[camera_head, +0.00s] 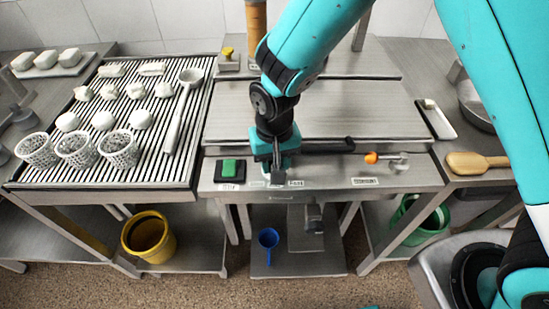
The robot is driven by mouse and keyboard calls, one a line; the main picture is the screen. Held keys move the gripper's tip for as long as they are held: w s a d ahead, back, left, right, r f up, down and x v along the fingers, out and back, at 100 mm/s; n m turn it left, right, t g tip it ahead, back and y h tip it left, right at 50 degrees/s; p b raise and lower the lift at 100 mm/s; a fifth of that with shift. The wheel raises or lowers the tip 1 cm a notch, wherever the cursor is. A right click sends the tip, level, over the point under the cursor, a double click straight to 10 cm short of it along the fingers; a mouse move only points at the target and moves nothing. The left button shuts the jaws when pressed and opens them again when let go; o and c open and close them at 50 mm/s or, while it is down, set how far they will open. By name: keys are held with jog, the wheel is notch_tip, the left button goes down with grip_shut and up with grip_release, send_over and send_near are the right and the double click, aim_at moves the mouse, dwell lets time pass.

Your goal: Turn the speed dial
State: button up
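My gripper (277,174) points down at the middle of the steel front panel (325,167), close above or at its surface. A small dark grey block shows at its tips; I cannot tell whether this is a fingertip or part of a control. No dial is clearly visible; one may be hidden behind my gripper. A small label (296,183) sits just right of the tips, too small to read. Whether the fingers are open or shut cannot be made out.
A green button (230,168) on a black base lies left of my gripper. An orange-knobbed lever (372,158) is to its right. A slatted rack (62,173) with perforated baskets (77,150) and white lumps stands left. A wooden paddle (475,161) lies far right.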

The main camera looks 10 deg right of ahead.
jog(key=n, duration=0.4)
jog(key=shift+r+n, duration=0.1)
jog(key=shift+n, duration=0.2)
dwell(0.3)
jog(key=o, duration=0.9)
